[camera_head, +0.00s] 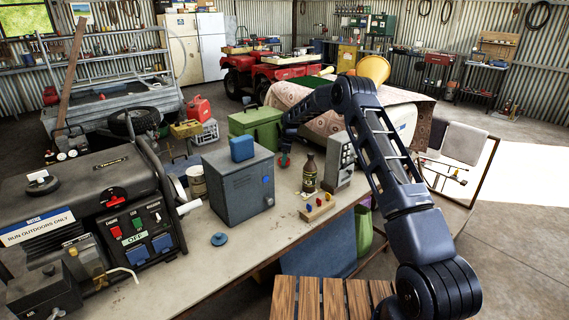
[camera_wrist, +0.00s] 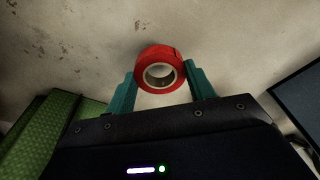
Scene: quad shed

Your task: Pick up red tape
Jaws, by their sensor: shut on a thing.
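The red tape (camera_wrist: 160,54) is a small roll with a pale core. In the wrist view it sits between the two teal fingers of my gripper (camera_wrist: 160,85), which are shut on its sides. Behind it is the stained pale bench top (camera_wrist: 70,40); I cannot tell if the roll touches it. In the head view my gripper (camera_head: 284,160) is low over the far part of the bench, between the grey metal box and the brown bottle. The tape is small and mostly hidden there.
The grey metal box (camera_head: 238,188) with a blue block on top stands left of my gripper. A brown bottle (camera_head: 310,172) and a grey power unit (camera_head: 339,160) stand to the right. A green box (camera_head: 257,125) is behind. The bench front (camera_head: 180,285) has bare room.

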